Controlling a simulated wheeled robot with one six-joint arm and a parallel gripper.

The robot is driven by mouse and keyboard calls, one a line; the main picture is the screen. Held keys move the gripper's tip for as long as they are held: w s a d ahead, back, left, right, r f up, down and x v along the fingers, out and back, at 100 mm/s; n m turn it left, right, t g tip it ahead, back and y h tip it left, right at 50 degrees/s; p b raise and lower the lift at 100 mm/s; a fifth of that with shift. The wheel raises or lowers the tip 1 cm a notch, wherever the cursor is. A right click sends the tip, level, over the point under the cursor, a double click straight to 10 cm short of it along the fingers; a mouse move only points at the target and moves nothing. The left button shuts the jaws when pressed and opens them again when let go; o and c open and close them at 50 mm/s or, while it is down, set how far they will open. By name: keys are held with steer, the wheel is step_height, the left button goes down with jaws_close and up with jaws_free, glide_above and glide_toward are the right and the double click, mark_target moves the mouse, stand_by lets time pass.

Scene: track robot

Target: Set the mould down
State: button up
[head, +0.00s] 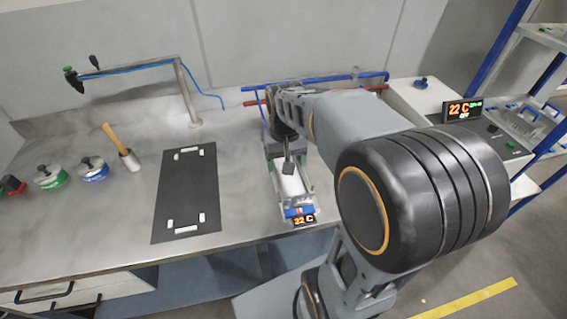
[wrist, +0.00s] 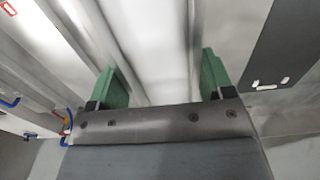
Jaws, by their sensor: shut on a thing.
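The mould (head: 290,186) is a long pale metal body with a blue part and a small orange "22 C" display at its near end. It is on or just above the steel bench, right of the dark mat; I cannot tell whether it touches. My gripper (wrist: 155,82) is shut on the mould, whose bright metal (wrist: 150,40) fills the space between the green fingers in the wrist view. In the head view my arm partly hides the gripper and the mould's far end. The dark mat (head: 172,212) has white corner marks and lies bare; its corner shows in the wrist view (wrist: 285,45).
A blue rack rail (head: 345,78) is behind my arm. A second display (head: 462,110) stands right.

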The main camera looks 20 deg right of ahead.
steer(key=w+d+f, duration=0.2)
steer(key=w, duration=0.1)
steer(key=w+d, duration=0.1)
steer(key=w, duration=0.1)
steer(key=shift+f+p, duration=0.35)
steer(key=shift+f, duration=0.05)
steer(key=w+f, duration=0.1)
steer(key=w+d+f, duration=0.1)
steer(key=f, duration=0.1)
steer(key=w+f, duration=0.1)
steer(key=shift+d+f, duration=0.15)
steer(key=shift+d, duration=0.2)
steer(key=shift+w+d+f, duration=0.2)
steer(key=shift+w+f, duration=0.1)
steer(key=shift+f, duration=1.7)
steer(key=shift+f, duration=0.15)
